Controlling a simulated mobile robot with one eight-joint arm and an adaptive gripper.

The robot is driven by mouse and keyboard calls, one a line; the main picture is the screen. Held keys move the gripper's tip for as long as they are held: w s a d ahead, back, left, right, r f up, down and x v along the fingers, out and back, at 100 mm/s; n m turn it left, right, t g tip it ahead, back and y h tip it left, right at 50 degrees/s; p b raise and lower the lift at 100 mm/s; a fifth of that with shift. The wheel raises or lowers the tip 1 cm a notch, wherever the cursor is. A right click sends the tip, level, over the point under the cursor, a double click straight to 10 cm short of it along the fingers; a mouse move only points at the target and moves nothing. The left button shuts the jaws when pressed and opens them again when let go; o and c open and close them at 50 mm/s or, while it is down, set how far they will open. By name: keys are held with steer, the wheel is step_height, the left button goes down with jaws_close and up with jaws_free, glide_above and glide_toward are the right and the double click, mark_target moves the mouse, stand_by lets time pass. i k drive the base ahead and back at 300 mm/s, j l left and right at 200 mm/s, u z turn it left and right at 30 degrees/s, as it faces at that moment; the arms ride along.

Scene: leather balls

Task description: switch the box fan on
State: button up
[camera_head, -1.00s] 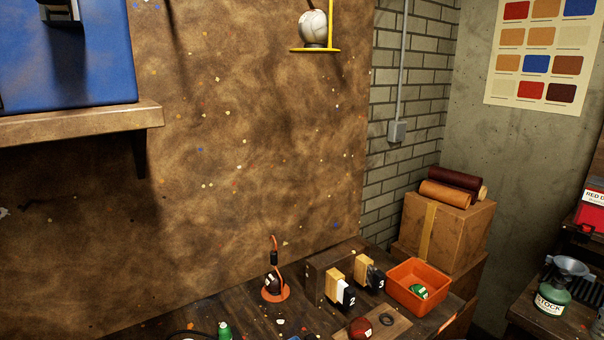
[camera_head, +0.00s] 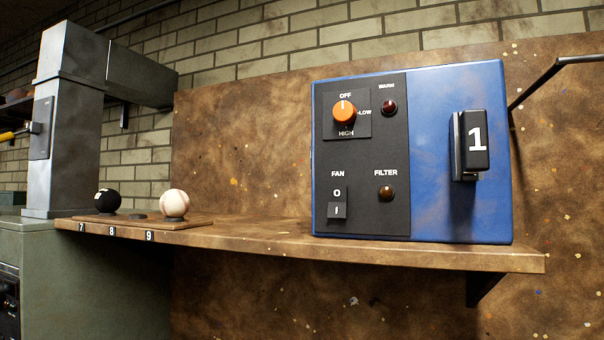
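A blue box (camera_head: 455,90) stands on a wooden shelf, with a dark control panel (camera_head: 385,225) on its front. The panel has a small rocker switch (camera_head: 337,203) under the word FAN, marked O above and I below. I cannot tell for sure which side is pressed. An orange knob (camera_head: 344,110) sits above it among the words OFF, LOW and HIGH; its pale mark seems to face OFF. The WARM lamp (camera_head: 389,107) and FILTER lamp (camera_head: 386,193) look dark. A black handle (camera_head: 474,145) labelled 1 is on the right. My gripper is not in view.
The shelf (camera_head: 270,238) runs left from the box. A black ball (camera_head: 107,201) and a white stitched ball (camera_head: 175,204) sit on a board by labels 7, 8 and 9. A grey machine column (camera_head: 70,130) stands left. A dark bracket (camera_head: 540,80) juts in at right.

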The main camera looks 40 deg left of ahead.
mark_target(337, 195)
steer(key=u, duration=1.55)
